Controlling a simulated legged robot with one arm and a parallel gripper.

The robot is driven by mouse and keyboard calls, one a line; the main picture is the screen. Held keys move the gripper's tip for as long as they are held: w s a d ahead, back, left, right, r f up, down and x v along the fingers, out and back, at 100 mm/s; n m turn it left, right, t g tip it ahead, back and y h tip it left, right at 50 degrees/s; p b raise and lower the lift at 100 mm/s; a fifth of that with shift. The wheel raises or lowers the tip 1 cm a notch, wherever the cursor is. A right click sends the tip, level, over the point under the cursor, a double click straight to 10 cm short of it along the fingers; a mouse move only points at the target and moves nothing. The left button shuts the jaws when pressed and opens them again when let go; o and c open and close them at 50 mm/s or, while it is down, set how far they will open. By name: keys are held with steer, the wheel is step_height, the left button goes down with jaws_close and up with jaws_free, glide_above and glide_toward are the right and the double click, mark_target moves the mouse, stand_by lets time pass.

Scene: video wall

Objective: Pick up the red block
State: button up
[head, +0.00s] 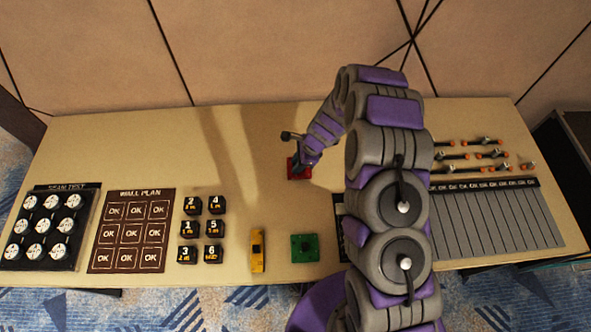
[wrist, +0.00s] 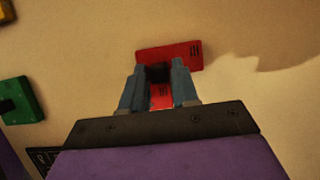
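The red block (wrist: 186,54) is a flat red piece with a dark raised grip on it. In the wrist view it lies just beyond my fingertips, slightly tilted in the picture. My gripper (wrist: 159,73) has its two grey-blue fingers on either side of the dark grip, with no clear gap between fingers and grip. A strip of red also shows between the fingers. In the head view the red block (head: 293,174) is at the middle of the table, and my gripper (head: 301,164) comes down over it, hiding part. I see no clear gap between block and table.
A green block (head: 305,248) and a yellow block (head: 257,250) lie near the front edge. Several black numbered cubes (head: 188,228), a brown wall plan board (head: 131,231) and a dial tray (head: 47,228) are at left. A slotted panel (head: 497,217) and several connectors (head: 486,141) are at right.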

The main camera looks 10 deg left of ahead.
jaws_close()
